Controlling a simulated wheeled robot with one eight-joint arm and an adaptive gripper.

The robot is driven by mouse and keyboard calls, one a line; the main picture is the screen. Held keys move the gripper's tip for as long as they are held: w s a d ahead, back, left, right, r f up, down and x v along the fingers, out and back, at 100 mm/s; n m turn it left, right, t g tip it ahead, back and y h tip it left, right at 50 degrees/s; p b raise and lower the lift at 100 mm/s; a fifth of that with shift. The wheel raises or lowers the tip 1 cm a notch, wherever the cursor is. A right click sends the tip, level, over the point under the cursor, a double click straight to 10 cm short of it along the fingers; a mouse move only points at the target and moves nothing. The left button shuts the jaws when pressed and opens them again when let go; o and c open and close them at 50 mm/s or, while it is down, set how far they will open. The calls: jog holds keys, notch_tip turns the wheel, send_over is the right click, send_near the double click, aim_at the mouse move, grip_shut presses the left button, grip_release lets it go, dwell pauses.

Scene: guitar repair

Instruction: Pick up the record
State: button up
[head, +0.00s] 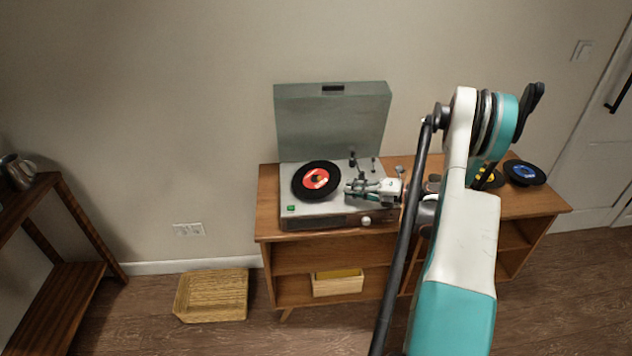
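A black record with a red label (317,180) lies on the grey record player (296,210), whose lid (332,118) stands open. My gripper (352,187) is just right of this record, above the right side of the player. Its fingers point left, toward the record's edge. They are too small to tell whether they touch it or how far apart they are. A record with a blue label (525,172) lies at the right end of the wooden cabinet (545,203). A record with a yellow label (493,180) is partly hidden behind my arm.
The tonearm (353,160) is close behind my gripper. A light wooden box (337,284) is on the cabinet's lower shelf. A woven basket (212,295) is on the floor. A dark wooden shelf (75,264) with a metal jug (18,171) stands at left. A door (603,130) is at right.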

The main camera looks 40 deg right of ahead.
jog(key=b+x, duration=0.2)
jog(key=x, duration=0.3)
jog(key=shift+w+a, duration=0.1)
jog(key=shift+w, duration=0.05)
jog(key=shift+r, duration=0.1)
grip_shut()
